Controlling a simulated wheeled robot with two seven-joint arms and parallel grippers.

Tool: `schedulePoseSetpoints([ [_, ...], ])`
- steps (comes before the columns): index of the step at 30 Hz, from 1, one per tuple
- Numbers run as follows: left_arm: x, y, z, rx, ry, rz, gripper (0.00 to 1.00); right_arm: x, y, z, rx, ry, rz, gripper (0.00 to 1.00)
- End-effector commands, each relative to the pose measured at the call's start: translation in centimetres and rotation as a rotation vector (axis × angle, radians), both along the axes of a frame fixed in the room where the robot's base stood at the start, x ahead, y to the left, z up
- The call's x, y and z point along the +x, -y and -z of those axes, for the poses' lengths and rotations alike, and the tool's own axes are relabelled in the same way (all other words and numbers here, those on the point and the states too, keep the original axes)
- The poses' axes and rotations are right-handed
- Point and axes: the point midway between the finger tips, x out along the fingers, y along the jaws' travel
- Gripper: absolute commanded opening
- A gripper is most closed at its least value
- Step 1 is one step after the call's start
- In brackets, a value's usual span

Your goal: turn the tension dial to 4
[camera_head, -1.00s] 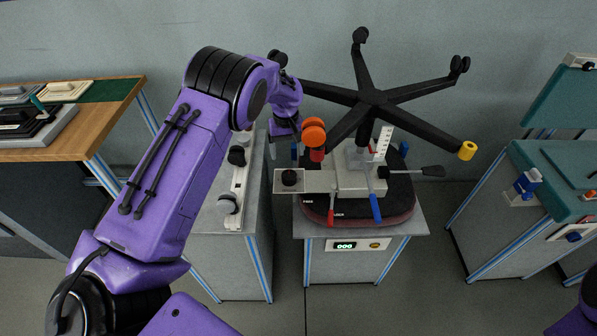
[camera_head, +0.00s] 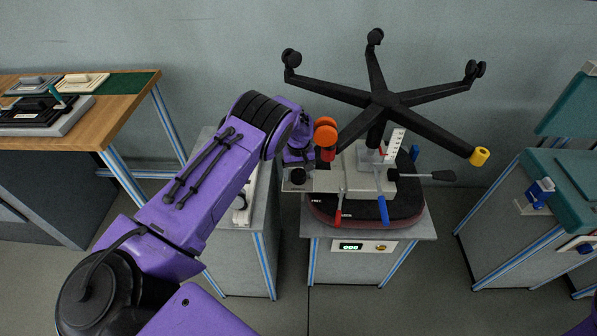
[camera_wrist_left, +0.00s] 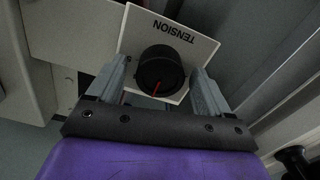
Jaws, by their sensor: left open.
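The tension dial (camera_wrist_left: 161,71) is a round black knob on a white plate (camera_wrist_left: 192,44) printed TENSION, upside down in the left wrist view. A red pointer line on the knob runs toward the bottom of that view. In the head view the dial (camera_head: 298,176) sits at the left end of the pale mechanism under the upturned chair base, just below my left gripper (camera_head: 298,164). My right gripper is out of view.
The black star-shaped chair base (camera_head: 384,103) stands above the mechanism. An orange knob (camera_head: 325,131) is close to my left wrist. A grey side bench (camera_head: 232,241) stands left.

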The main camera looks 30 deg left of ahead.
Motion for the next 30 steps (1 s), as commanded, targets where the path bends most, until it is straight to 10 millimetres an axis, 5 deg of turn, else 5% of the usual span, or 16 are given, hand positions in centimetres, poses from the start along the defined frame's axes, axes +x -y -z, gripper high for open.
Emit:
schedulePoseSetpoints([
  [2,0.0,0.0,0.0,0.0,0.0,0.0,0.77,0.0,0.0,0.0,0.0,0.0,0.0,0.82],
  [7,0.0,0.0,0.0,0.0,0.0,0.0,0.23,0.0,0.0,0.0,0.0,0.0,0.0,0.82],
  [17,0.0,0.0,0.0,-0.001,0.001,0.036,0.24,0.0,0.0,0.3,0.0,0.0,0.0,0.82],
  [30,0.0,0.0,0.1,-0.002,0.001,0.337,0.24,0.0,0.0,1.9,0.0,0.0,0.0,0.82],
])
